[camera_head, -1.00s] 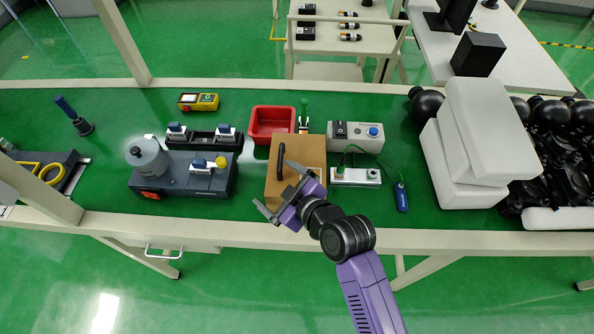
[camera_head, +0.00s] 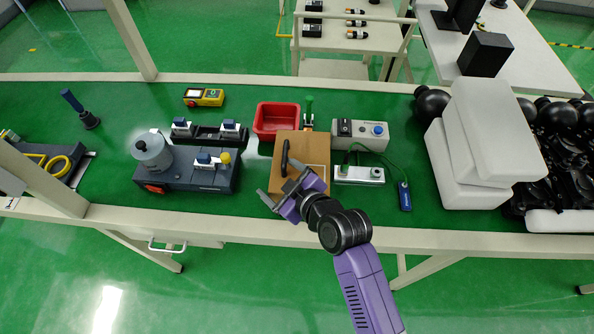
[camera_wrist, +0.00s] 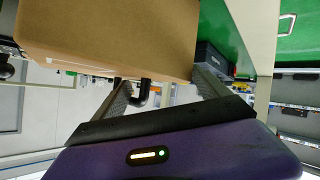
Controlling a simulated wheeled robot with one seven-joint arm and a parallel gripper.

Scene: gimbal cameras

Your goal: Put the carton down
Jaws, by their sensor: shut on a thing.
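The brown carton (camera_head: 313,150) is at the middle of the green-topped bench, near its front edge, in front of the red bin. A black handle (camera_head: 285,157) stands out at its left side. My gripper (camera_head: 275,183) is at the carton's near left side, its fingers spread and shut on the carton. In the wrist view the carton (camera_wrist: 110,35) fills the upper left, and the black handle (camera_wrist: 145,92) shows between the fingers. The carton's underside is hidden in the head view, so I cannot tell whether it touches the bench.
The red bin (camera_head: 276,120) is close behind the carton. A white control box (camera_head: 360,133) and a white strip with a green cable (camera_head: 359,175) are close on its right. A dark grey device (camera_head: 190,177) stands to the left. White blocks (camera_head: 490,140) are farther right.

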